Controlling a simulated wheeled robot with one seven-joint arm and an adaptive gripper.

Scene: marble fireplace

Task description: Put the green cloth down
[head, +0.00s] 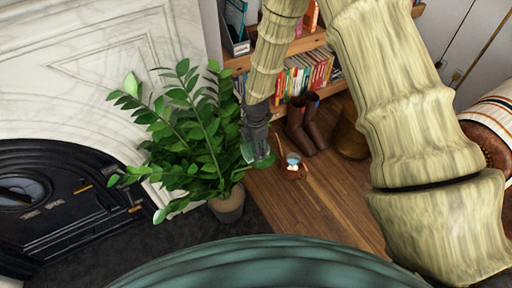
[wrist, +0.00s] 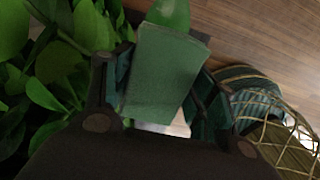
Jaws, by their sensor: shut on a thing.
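The green cloth (wrist: 165,72) is a folded, flat piece between the two fingers of my gripper (wrist: 160,95) in the wrist view. My gripper is shut on it. In the head view my gripper (head: 260,148) hangs at the right edge of a potted plant, with a small bit of the cloth (head: 265,160) showing at its tip. The cloth is held above the wooden floor. Most of it is hidden in the head view.
The leafy plant (head: 190,135) in its pot (head: 228,205) is close on the left. A small brown basket (head: 291,174) with pale items stands on the floor to the right. Brown boots (head: 303,128) and a bookshelf (head: 285,48) are behind. Wooden floor (head: 325,195) is clear in front.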

